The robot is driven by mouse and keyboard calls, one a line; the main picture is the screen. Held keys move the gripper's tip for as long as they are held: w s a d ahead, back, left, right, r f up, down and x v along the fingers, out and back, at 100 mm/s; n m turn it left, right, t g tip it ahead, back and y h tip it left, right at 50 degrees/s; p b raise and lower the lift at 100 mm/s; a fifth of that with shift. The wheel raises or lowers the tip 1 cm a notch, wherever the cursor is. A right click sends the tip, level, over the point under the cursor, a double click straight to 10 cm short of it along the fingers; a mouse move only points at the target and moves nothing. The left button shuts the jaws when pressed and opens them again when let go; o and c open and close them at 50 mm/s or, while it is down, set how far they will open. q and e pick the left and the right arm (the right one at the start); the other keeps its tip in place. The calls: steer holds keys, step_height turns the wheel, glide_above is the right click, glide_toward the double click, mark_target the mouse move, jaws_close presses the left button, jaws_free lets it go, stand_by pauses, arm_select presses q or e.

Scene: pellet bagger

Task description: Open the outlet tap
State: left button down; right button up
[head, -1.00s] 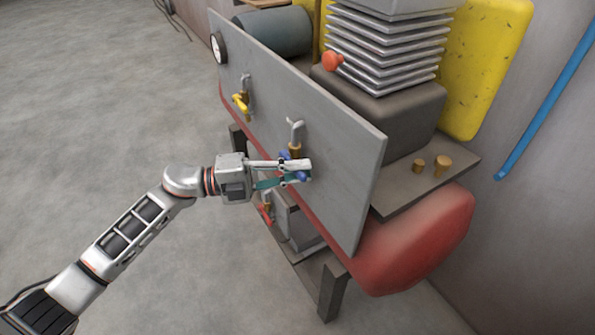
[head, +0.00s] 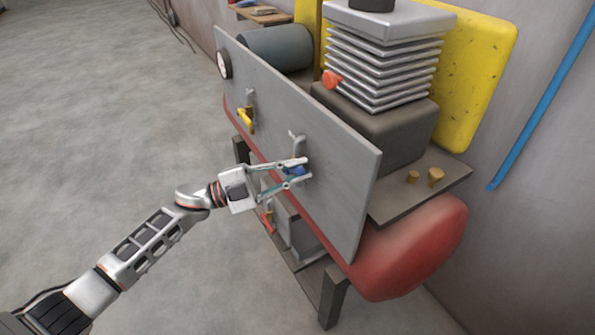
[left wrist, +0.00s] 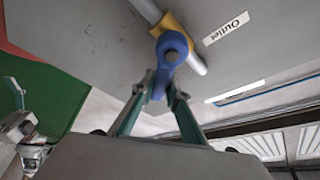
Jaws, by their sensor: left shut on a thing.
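The outlet tap has a blue handle (head: 295,170) and sits on a pale pipe on the front of the grey panel (head: 340,185). In the left wrist view the blue handle (left wrist: 172,52) shows close up on a brass body, next to a white label reading "Outlet" (left wrist: 226,28). The handle lies at a slant across the pipe (left wrist: 197,65). My left gripper (head: 302,170) is in front of the panel, its fingers on either side of the handle's free end. It is shut on that end, also in the left wrist view (left wrist: 158,90).
A tap with a yellow handle (head: 245,118) is on the panel further left, and a red-handled tap (head: 267,222) is lower down. An orange knob (head: 332,79) and a red tank (head: 415,245) are behind the panel. The floor at left is clear.

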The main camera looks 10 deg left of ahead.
stand_by(0.3)
arm_select(q)
steer(key=c, duration=2)
jaws_free()
steer(key=shift+o, duration=0.2)
steer(key=v, duration=1.2)
